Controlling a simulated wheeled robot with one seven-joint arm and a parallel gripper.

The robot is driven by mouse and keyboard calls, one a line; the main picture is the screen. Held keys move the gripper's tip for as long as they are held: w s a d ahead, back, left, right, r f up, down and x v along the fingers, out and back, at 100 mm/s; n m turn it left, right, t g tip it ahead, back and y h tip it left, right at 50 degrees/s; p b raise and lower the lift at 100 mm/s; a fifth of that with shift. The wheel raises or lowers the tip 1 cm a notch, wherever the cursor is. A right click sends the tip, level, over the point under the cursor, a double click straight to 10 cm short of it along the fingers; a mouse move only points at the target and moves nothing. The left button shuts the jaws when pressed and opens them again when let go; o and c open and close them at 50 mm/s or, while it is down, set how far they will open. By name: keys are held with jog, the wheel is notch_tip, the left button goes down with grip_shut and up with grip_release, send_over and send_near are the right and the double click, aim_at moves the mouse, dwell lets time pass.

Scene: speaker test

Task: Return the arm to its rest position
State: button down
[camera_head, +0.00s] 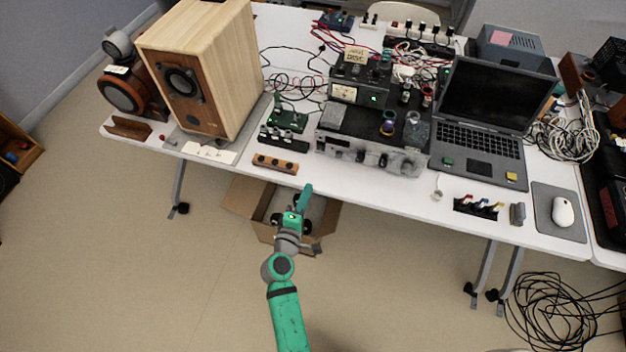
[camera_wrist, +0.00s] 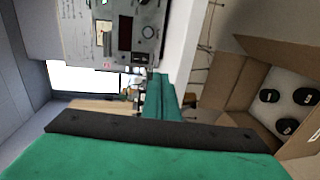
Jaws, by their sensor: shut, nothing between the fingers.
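My green arm reaches up from the bottom of the head view. My gripper (camera_head: 305,192) is at the table's front edge, in front of the wooden strip and above the open cardboard box. It is shut with nothing in it. In the wrist view my gripper (camera_wrist: 160,97) shows as green fingers with a dark strip, and no object is held. The table front and a grey device panel (camera_wrist: 146,32) appear beyond it in that view.
A white table (camera_head: 375,195) carries a wooden speaker (camera_head: 235,65), stacked amplifiers (camera_head: 375,140), a laptop (camera_head: 480,150) and a mouse (camera_head: 563,212). An open cardboard box (camera_head: 243,198) stands on the floor below my gripper; it also shows in the wrist view (camera_wrist: 232,85).

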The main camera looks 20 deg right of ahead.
jog(key=shift+s+a, duration=0.3)
jog(key=shift+s, duration=0.2)
jog(key=shift+f, duration=0.1)
jog(key=s+a+f+m+y, duration=0.25)
jog(key=s+a, duration=0.25)
jog(key=s, duration=0.4)
jog(key=s+a+f+m+y, duration=0.1)
jog(key=s+a+f+y, duration=0.1)
jog(key=s+a+y, duration=0.5)
jog(key=s+r+m+t, duration=0.1)
jog(key=s+r+m, duration=0.2)
jog(key=s+r, duration=0.4)
jog(key=s+r+m, duration=0.4)
jog(key=s+r, duration=0.3)
jog(key=s, duration=0.4)
jog(key=shift+s+a+t, duration=0.2)
jog(key=shift+s+t, duration=0.15)
jog(key=shift+t, duration=0.05)
